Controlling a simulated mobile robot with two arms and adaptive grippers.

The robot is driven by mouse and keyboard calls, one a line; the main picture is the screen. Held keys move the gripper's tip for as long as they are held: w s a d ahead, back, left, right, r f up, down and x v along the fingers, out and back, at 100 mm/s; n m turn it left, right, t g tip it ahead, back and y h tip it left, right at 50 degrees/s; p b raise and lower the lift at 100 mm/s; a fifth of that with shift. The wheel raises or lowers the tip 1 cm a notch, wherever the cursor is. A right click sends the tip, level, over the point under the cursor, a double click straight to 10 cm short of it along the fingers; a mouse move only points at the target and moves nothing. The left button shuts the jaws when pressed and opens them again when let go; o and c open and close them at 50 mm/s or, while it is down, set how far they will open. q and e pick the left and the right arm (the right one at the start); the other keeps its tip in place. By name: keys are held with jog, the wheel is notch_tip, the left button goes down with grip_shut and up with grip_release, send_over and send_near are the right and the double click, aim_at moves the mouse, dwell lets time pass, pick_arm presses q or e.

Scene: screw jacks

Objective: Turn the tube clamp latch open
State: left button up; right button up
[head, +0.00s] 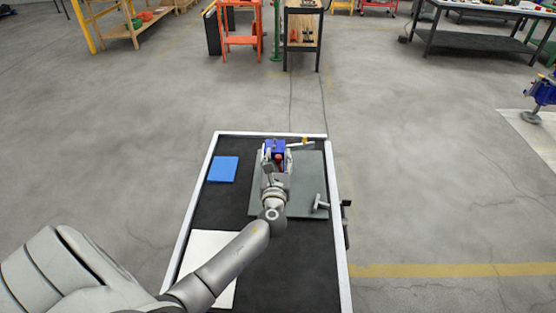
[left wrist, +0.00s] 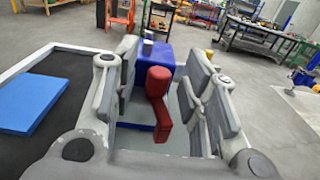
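The tube clamp is a blue block (head: 274,145) at the far end of a grey plate (head: 304,184) on the workbench. In the left wrist view the blue block (left wrist: 152,60) stands behind a red latch handle (left wrist: 160,85). The red latch (head: 278,158) shows only as a small patch in the head view. My left gripper (head: 277,157) is open, its fingers on either side of the latch. In the left wrist view both fingers (left wrist: 164,58) are spread, with visible gaps to the latch. My right gripper is not in view.
A blue pad (head: 223,169) lies left of the plate, and a white sheet (head: 203,242) lies nearer. A grey T-shaped piece (head: 320,203) is at the plate's right edge. A light bar with a yellow end (head: 305,141) extends right of the clamp. White rails edge the bench (head: 334,190).

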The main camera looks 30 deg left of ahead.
pick_arm(q)
grip_shut()
jog(key=shift+a+m+t+h, duration=0.15)
jog(key=shift+m+t+h, duration=0.25)
jog(key=shift+m+h, duration=0.35)
jog(key=shift+h, duration=0.25)
jog(key=shift+o, duration=0.5)
grip_release()
jog(key=shift+s, duration=0.15)
jog(key=shift+s+d+f, duration=0.1)
jog(key=shift+s+d, duration=0.1)
jog(key=v, duration=1.1)
jog(key=shift+s, duration=0.2)
